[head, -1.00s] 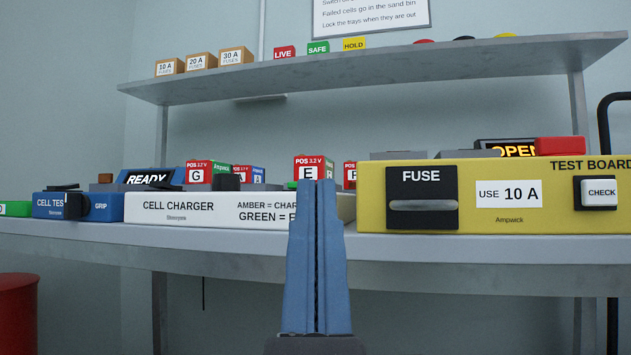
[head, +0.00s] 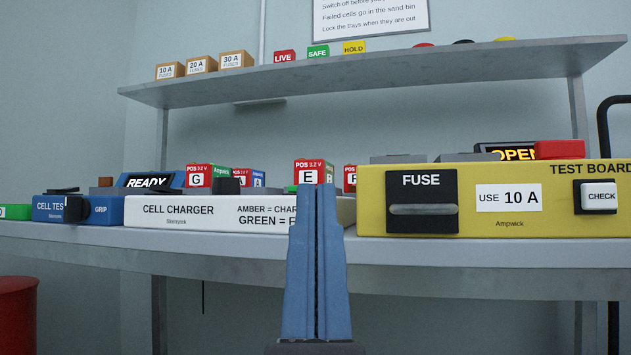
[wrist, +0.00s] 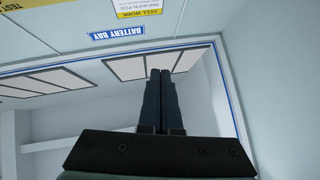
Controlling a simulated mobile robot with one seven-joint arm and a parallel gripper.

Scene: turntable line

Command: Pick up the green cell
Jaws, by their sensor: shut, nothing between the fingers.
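A cell marked G (head: 198,176) has a red end and a green side and stands on the cell charger (head: 180,212). A cell marked E (head: 309,171) has a red face with a greenish side strip, just above my fingertips in the picture. A green block (head: 14,212) is cut off by the left edge; I cannot tell whether it is a cell. My gripper (head: 319,188) points up in front of the charger's right end, shut and empty. It also shows shut in the wrist view (wrist: 161,72), with no cell near it there.
A blue cell tester (head: 78,209) stands left of the charger. A yellow test board (head: 515,222) with a fuse holder stands to the right. A shelf (head: 380,73) with fuse boxes and signs hangs above. A red bin (head: 18,310) is at the lower left.

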